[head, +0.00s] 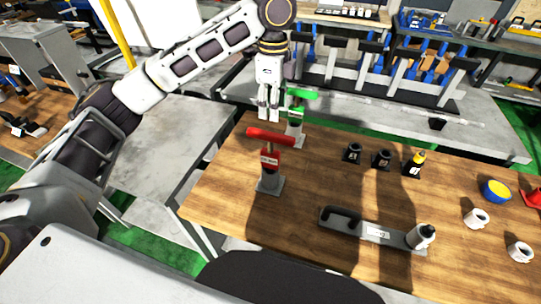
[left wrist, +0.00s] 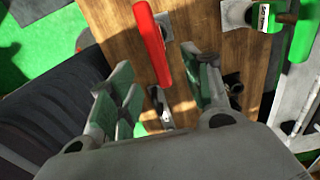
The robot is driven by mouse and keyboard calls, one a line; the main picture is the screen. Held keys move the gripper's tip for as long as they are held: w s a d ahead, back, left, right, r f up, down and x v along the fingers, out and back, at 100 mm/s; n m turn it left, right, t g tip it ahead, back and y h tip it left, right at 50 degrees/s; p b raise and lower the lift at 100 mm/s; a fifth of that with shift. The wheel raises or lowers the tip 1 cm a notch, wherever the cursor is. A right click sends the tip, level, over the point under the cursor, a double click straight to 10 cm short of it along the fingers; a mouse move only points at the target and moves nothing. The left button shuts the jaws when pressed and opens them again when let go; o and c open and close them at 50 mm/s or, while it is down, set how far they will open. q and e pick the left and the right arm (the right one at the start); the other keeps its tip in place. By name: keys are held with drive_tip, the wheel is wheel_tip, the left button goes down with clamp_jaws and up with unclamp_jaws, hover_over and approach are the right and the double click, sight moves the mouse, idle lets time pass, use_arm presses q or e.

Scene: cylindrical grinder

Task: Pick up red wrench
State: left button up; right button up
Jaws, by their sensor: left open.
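The red wrench (head: 270,139) is a red T-shaped tool standing upright in a small grey holder (head: 269,184) on the wooden table. My left gripper (head: 268,113) points down just above and behind its red handle in the head view. In the left wrist view, the red handle (left wrist: 152,42) runs lengthwise ahead of the gap between the open fingers of my left gripper (left wrist: 165,95). Nothing is between the finger pads. I cannot tell the exact height gap between fingers and handle. My right gripper is not in view.
A similar green tool (head: 298,98) stands close behind the red one; it also shows in the left wrist view (left wrist: 265,17). Dark cylindrical pieces (head: 381,158), a grey bar fixture (head: 365,229), white cups (head: 476,218) and a blue-yellow bowl (head: 495,192) stand further right.

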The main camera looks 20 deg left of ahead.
sight(270, 134)
use_arm(q)
drive_tip(key=shift+f, duration=3.1)
drive_tip(key=shift+s+f, duration=0.1)
drive_tip(key=shift+s+a+f+p, duration=0.15)
drive_tip(key=shift+s+f+p, duration=0.1)
drive_tip(key=shift+f, duration=0.75)
drive_tip(key=shift+s+a+f+p, duration=0.1)
drive_tip(key=shift+f+p, duration=0.1)
drive_tip(key=shift+f, duration=1.3)
drive_tip(key=shift+c, duration=0.5)
drive_tip(key=shift+r, duration=0.1)
clamp_jaws()
